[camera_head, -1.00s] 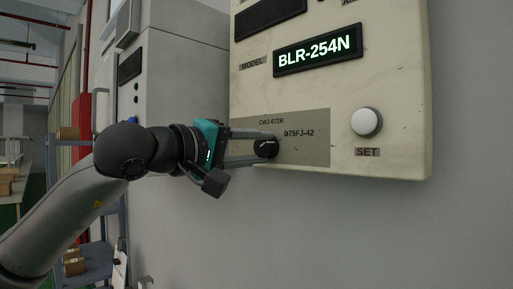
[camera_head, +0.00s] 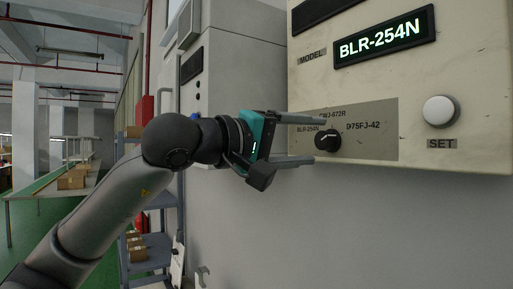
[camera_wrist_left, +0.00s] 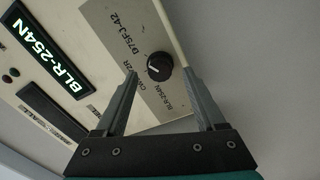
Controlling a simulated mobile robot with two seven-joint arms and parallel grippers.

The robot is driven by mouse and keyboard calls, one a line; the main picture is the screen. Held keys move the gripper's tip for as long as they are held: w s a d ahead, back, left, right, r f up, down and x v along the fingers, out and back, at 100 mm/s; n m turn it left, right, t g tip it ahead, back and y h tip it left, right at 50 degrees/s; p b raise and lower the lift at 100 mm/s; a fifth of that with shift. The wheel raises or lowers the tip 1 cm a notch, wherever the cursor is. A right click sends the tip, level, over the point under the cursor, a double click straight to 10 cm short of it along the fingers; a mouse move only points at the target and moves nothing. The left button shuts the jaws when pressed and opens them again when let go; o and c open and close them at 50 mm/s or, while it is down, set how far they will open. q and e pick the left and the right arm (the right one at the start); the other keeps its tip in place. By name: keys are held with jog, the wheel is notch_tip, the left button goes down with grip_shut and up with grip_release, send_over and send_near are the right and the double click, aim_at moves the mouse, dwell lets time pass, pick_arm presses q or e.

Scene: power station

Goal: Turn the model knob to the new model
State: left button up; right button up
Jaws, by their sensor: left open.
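The black round model knob (camera_head: 327,140) sits on a grey plate (camera_head: 380,116) low on the cream control panel. A light mark on it slants from lower left to upper right. Labels BLR-254N, CWJ-672R and D75FJ-42 stand left of, above and right of it. The lit display (camera_head: 385,36) reads BLR-254N. My left gripper (camera_head: 317,140) is open, with one finger above and one below the knob, not gripping it. In the left wrist view, the knob (camera_wrist_left: 159,67) shows between the spread fingertips. My right gripper is not in view.
A white SET button (camera_head: 440,111) is right of the knob. A grey cabinet (camera_head: 235,75) stands behind my left arm. A shelf with boxes (camera_head: 137,250) is lower left, and a long table (camera_head: 60,186) is farther off. The wall below the panel is bare.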

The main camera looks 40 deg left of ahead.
pick_arm(q)
jog(key=b+v, duration=0.6)
jog(key=v, duration=0.6)
jog(key=shift+s, duration=0.2)
jog(key=shift+w, duration=0.1)
